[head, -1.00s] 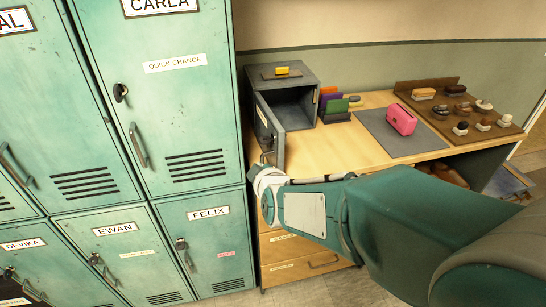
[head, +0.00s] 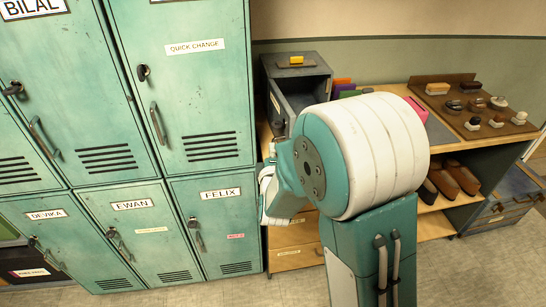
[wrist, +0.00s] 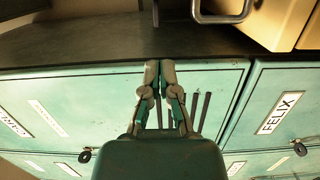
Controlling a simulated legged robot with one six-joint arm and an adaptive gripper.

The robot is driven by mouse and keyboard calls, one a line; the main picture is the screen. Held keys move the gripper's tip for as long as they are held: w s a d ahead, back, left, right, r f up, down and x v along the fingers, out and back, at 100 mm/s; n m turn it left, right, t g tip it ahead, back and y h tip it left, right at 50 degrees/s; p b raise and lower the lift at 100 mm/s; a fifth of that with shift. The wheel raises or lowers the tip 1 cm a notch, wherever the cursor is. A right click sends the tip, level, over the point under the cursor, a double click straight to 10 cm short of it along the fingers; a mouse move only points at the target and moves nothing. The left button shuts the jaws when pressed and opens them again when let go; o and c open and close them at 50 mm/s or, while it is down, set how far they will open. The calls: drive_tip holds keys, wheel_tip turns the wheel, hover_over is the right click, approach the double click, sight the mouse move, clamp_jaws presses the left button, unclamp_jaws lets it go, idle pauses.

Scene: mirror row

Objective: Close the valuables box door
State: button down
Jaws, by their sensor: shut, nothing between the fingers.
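The valuables box (head: 318,70) is a grey box on the left end of the wooden desk in the head view. Its front opening shows dark inside. My arm hides the lower right of the box and part of the door. My gripper (wrist: 159,70) shows in the wrist view with its fingers together and nothing between them. It is in front of a teal locker face.
Teal lockers (head: 187,90) stand close on the left of the desk. Desk drawers (head: 292,258) are below the box. A yellow item (head: 297,59) lies on top of the box. A brush board (head: 478,108) is at the right. Floor is clear in front.

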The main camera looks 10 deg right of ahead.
sight(274, 123)
drive_tip(key=w+d, duration=0.4)
drive_tip(key=w, duration=0.1)
drive_tip(key=shift+d, duration=0.3)
